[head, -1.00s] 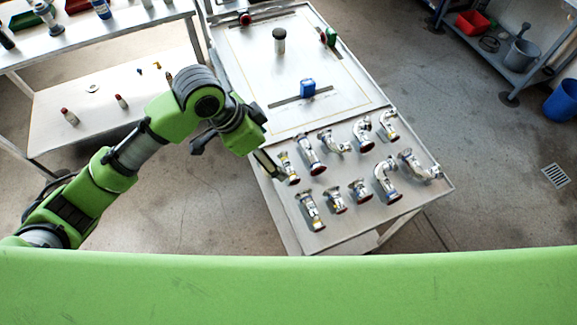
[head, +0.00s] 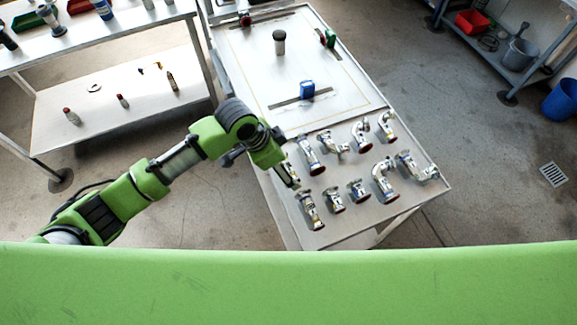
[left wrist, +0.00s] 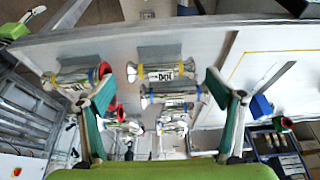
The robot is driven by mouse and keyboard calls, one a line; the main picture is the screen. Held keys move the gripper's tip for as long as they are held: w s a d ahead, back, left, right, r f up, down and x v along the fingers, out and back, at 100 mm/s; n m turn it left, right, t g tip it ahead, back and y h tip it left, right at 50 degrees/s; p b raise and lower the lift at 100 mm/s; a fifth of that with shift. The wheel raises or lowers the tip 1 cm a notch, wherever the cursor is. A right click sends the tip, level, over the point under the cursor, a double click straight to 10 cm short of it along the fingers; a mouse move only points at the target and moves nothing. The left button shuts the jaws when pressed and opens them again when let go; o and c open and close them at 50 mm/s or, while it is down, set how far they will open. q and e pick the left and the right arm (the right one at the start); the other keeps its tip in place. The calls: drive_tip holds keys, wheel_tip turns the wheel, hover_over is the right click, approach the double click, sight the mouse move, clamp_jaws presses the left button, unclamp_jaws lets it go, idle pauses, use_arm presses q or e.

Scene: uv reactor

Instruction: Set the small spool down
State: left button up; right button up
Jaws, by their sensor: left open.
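My left gripper (head: 288,177) is at the left edge of the near metal table in the head view. In the left wrist view its fingers (left wrist: 160,88) are spread wide apart. A short shiny metal spool (left wrist: 160,72) with a yellow band and a printed label lies on its side on the white tabletop, between and beyond the fingertips. It appears to be the small spool, and no finger visibly touches it. In the head view it is mostly hidden behind the gripper (head: 290,166). My right gripper is not in view.
Other metal pipe pieces lie in two rows close by, including a spool (head: 311,209) just below the gripper and one (head: 309,155) beside it. The reactor panel with a blue block (head: 307,89) is farther back. A white shelf table (head: 120,100) stands at left.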

use_arm(q)
drive_tip(key=shift+x, duration=1.35)
drive_tip(key=c, duration=1.5)
drive_tip(key=shift+o, duration=0.2)
drive_tip(key=shift+w+r, duration=0.1)
